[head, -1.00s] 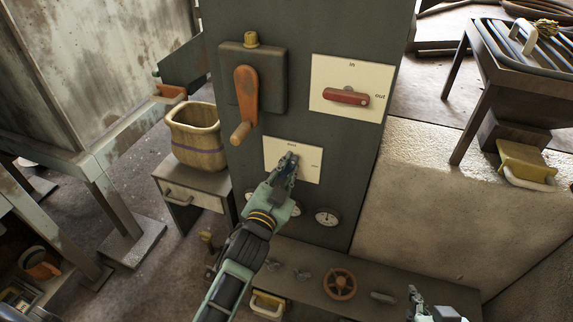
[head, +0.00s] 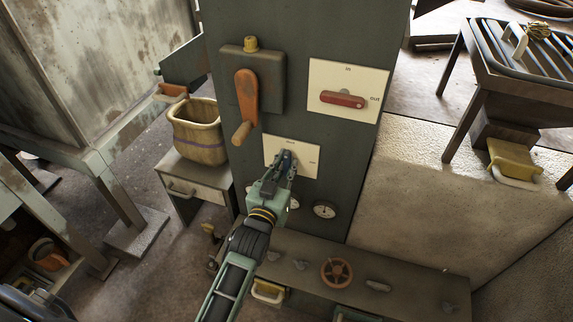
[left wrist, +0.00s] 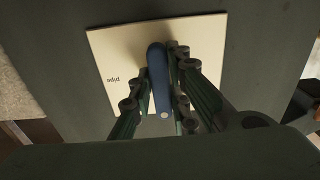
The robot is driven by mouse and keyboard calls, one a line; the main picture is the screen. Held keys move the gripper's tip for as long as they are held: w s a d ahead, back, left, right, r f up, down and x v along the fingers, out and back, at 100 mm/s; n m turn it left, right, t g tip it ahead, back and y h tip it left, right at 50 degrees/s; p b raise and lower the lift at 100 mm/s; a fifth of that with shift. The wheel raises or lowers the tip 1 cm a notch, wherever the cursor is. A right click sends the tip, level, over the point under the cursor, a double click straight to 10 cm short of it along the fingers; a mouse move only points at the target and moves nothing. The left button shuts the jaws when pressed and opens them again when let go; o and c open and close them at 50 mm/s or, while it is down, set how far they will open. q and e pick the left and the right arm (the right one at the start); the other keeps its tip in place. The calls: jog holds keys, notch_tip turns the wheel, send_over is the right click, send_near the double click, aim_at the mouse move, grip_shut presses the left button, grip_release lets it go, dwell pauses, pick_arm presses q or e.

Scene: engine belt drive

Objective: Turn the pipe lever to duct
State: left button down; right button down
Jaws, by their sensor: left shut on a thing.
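The blue pipe lever (left wrist: 157,80) sits on a white plate (left wrist: 105,60) in the left wrist view. It stands nearly vertical in that picture, with a pale dot at its lower end. The word "pipe" shows upside down at the plate's left. In the head view the plate (head: 306,164) is low on the dark cabinet, with small labels at its top and right. My left gripper (left wrist: 160,85) has its fingers on both sides of the lever and is shut on it. In the head view the left gripper (head: 287,160) covers the lever. My right gripper is out of view.
Above the plate are an orange crank (head: 246,100) and a red lever (head: 342,99) on an in/out plate. A gauge (head: 324,209) is below. A low bench with an orange handwheel (head: 336,272) stands underneath. A basket (head: 199,140) is at the left.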

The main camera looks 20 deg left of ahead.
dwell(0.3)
pick_arm(q)
jog(key=c, duration=1.7)
grip_release()
jog(key=s, duration=1.2)
jog(key=shift+a, duration=0.25)
